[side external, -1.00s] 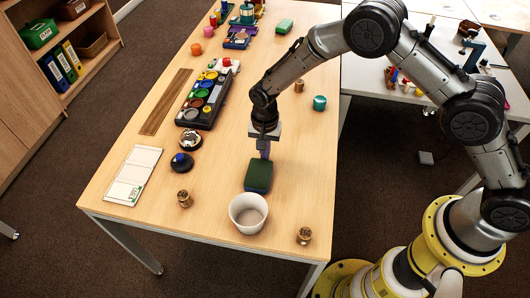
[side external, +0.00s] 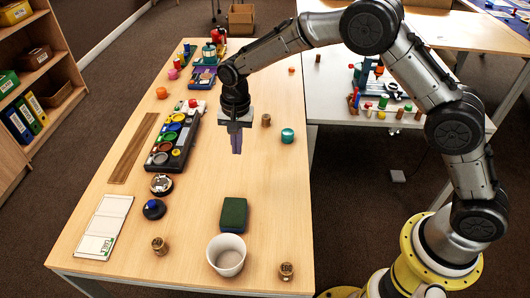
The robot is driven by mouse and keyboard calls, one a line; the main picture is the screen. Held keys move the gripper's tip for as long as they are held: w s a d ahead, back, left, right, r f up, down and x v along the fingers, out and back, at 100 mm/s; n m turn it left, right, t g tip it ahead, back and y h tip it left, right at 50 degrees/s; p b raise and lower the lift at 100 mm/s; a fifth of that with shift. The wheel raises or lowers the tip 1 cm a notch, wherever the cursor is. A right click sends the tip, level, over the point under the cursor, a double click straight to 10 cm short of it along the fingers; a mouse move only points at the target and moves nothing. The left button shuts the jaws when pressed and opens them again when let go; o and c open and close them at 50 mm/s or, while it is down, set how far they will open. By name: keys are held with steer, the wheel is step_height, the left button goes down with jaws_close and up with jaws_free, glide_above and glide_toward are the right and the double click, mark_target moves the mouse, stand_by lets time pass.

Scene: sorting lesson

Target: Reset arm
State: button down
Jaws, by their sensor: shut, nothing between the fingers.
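My gripper (side external: 236,147) is shut and empty. It points down and hangs above the middle of the wooden table (side external: 265,185), to the right of the black tray of coloured round pieces. It touches nothing that I can see. A green block with a dark base (side external: 233,214) lies on the table below and in front of the gripper, apart from it. A white bowl (side external: 227,256) stands just in front of the block; its visible inside looks empty.
Wooden cylinders (side external: 160,246) stand near the front. A teal jar (side external: 287,135) is right of my gripper. The sorting tray (side external: 175,140), a wooden strip (side external: 133,150) and a white card (side external: 104,226) lie left. Several toys crowd the far end.

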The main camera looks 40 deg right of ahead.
steer(key=s+d+r+t, duration=0.1)
steer(key=d+r, duration=0.1)
steer(key=r, duration=0.5)
steer(key=s+d+r+t, duration=0.1)
steer(key=d+r, duration=0.2)
steer(key=r, duration=0.4)
steer(key=s+d+r+t, duration=0.2)
steer(key=s+d+r, duration=0.4)
steer(key=s+r, duration=0.45)
steer(key=s+d+f+n, duration=0.1)
steer(key=s+f+n, duration=0.1)
steer(key=s, duration=0.5)
steer(key=s+d+f+n, duration=0.1)
steer(key=s+n, duration=0.3)
steer(key=s, duration=0.3)
steer(key=s+d+f+n+t, duration=0.1)
steer(key=s+d+f+n, duration=0.1)
steer(key=s, duration=0.5)
steer(key=shift+s+f+n, duration=0.35)
steer(key=shift+s+n, duration=0.05)
steer(key=shift+n, duration=0.2)
stand_by(2.9)
